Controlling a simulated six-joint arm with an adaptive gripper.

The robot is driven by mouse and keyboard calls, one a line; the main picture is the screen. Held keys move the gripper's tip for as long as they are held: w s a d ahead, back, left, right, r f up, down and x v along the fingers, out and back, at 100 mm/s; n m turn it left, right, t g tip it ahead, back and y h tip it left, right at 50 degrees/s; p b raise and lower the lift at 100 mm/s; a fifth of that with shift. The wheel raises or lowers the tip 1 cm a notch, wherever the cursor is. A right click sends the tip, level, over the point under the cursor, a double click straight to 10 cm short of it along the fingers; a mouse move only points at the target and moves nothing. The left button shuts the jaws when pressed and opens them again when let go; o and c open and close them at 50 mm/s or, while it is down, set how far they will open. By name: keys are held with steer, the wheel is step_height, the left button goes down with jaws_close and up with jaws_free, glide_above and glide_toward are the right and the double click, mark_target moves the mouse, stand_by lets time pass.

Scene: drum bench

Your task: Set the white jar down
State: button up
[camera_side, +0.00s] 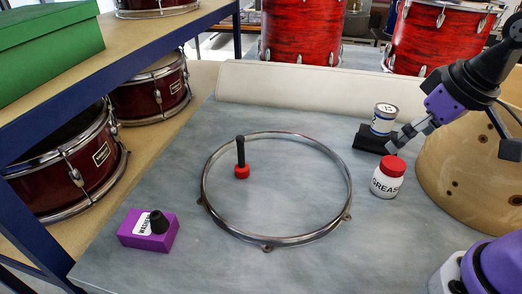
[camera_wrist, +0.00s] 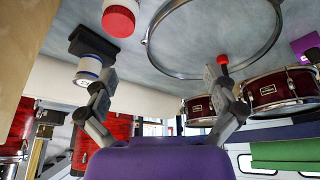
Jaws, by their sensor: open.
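The white jar (camera_side: 387,184), labelled GREASE and with a red lid, stands upright on the grey bench top at the right. Its red lid shows at the top of the wrist view (camera_wrist: 118,20). My gripper (camera_side: 393,145) is above and just behind the jar, close to its lid, with nothing seen between its fingers. In the wrist view my gripper (camera_wrist: 160,76) has its two fingers spread wide apart, and the jar is beyond the left one.
A metal hoop (camera_side: 207,204) lies mid-bench around a red-based black-handled tool (camera_side: 241,160). A purple box (camera_side: 147,238) sits front left. A wooden drum shell (camera_side: 450,165) stands right.

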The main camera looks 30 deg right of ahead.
steer(key=shift+s+a+r+t, duration=0.2)
steer(key=shift+s+a+t, duration=0.25)
steer(key=shift+a+t, duration=0.2)
